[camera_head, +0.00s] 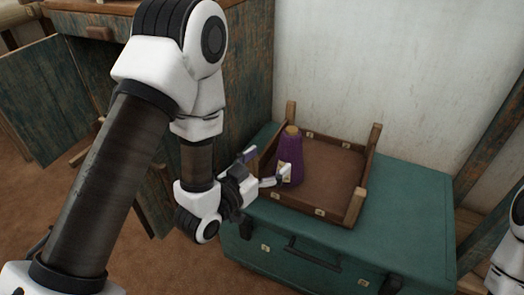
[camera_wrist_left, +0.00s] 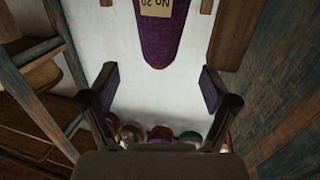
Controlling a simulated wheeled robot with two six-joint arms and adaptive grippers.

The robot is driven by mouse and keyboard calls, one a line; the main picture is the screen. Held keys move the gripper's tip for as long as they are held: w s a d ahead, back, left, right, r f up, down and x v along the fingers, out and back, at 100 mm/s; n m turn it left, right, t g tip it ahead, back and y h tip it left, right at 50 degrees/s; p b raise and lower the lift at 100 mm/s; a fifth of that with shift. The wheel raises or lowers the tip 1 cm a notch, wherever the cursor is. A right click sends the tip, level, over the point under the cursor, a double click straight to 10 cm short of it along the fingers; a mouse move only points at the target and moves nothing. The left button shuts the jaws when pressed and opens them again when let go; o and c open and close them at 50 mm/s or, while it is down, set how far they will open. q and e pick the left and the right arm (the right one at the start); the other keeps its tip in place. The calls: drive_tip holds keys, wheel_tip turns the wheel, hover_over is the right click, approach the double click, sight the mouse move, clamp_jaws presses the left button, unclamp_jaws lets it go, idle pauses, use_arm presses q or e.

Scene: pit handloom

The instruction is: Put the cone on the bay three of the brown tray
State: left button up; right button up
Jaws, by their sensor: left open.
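The purple cone (camera_head: 290,160), with a tan tip and a pale label, stands upright at the left end of the brown tray (camera_head: 355,205). My left gripper (camera_head: 266,165) is open just left of the cone, with its fingers pointing at it. In the left wrist view the cone (camera_wrist_left: 160,40) is upside down at the top, between and beyond the open fingers (camera_wrist_left: 158,88); its label shows inverted. The rest of the tray floor is bare. Its bay numbers are too small to read. My right gripper is not in view.
The tray lies on a green trunk (camera_head: 400,225) against a pale wall (camera_head: 350,70), with posts at its corners. A wooden cabinet (camera_head: 245,70) stands close behind my left arm. A slanted wooden beam (camera_head: 490,145) is at the right. Several small coloured things (camera_wrist_left: 160,134) show low in the wrist view.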

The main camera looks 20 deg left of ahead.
use_arm(q)
drive_tip(key=s+p, duration=0.2)
drive_tip(key=p, duration=0.2)
drive_tip(key=g+y, duration=0.1)
drive_tip(key=g, duration=0.3)
hover_over(247, 228)
drive_tip(key=w, duration=0.3)
wheel_tip(247, 228, down, 10)
drive_tip(key=r, duration=0.1)
drive_tip(key=s+f+g, duration=0.1)
drive_tip(key=f, duration=0.1)
drive_tip(key=s+f+g, duration=0.1)
drive_tip(key=s+f, duration=0.1)
drive_tip(key=s+f+n+g+y, duration=0.1)
drive_tip(key=f, duration=0.2)
drive_tip(key=shift+s+a+g, duration=0.2)
drive_tip(key=shift+s+g, duration=0.15)
drive_tip(key=shift+g, duration=0.05)
drive_tip(key=s+a+f+n+g+y, duration=0.1)
drive_tip(key=s+f+g, duration=0.3)
drive_tip(key=s, duration=0.4)
drive_tip(key=s+a+f+n+g+y, duration=0.1)
drive_tip(key=s+f+g, duration=0.3)
drive_tip(key=s, duration=0.4)
drive_tip(key=shift+s+a+f+g, duration=0.35)
drive_tip(key=shift+f+g, duration=0.05)
drive_tip(key=shift+g, duration=0.1)
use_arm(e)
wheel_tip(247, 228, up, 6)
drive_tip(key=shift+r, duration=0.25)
